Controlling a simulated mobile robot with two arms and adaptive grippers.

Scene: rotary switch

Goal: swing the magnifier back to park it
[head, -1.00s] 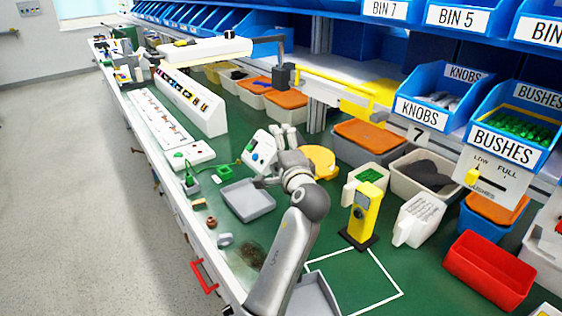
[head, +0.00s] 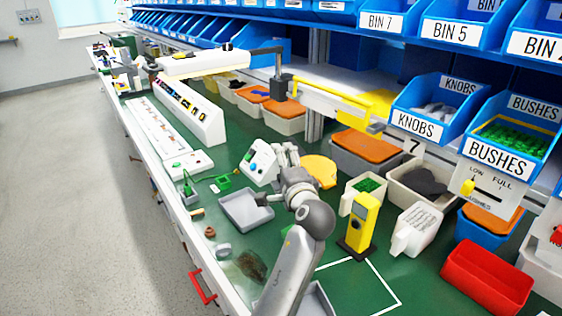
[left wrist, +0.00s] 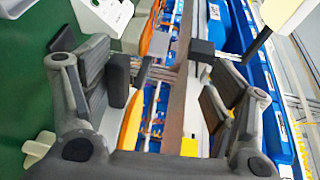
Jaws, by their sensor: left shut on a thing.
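What looks like the magnifier is a long white head (head: 205,62) on a thin arm, carried by a dark post block (head: 281,86) at the bench's back. A dark block (left wrist: 202,48) shows beyond the fingers in the left wrist view. My left gripper (head: 283,158) is low over the green bench, right of and in front of the white head and apart from it. In the left wrist view my left gripper (left wrist: 170,95) has its fingers spread apart around a thing I cannot make out. My right gripper is not in view.
A white control box (head: 260,162) and a flat yellow round piece (head: 320,170) lie close to my gripper. A grey tray (head: 246,208) is in front. A yellow tester (head: 360,225) stands right. A yellow bracket (head: 365,105) lines the shelf edge.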

